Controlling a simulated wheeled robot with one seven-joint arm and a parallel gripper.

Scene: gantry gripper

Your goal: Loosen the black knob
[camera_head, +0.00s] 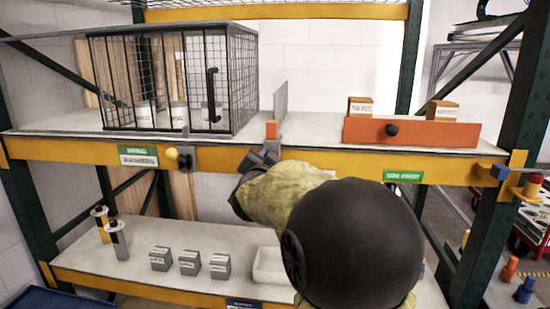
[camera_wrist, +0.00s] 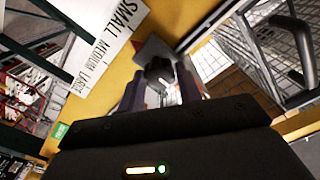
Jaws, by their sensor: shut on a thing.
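The black knob (camera_wrist: 158,70) shows between my fingertips in the wrist view, in front of a grey plate on the yellow beam. My gripper (camera_wrist: 159,82) is shut on it, one finger on each side. In the head view my gripper (camera_head: 263,154) is at the front of the upper shelf's yellow beam, just below a small orange block (camera_head: 271,130). There my arm and gripper hide the knob. How far the knob has turned cannot be told.
A wire cage (camera_head: 242,75) with canisters stands on the upper shelf at left. A yellow knob (camera_head: 171,154) is on the beam left of my gripper. An orange drawer (camera_head: 360,133) with its own black knob is at right. Grey boxes (camera_head: 190,262) stand on the lower shelf.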

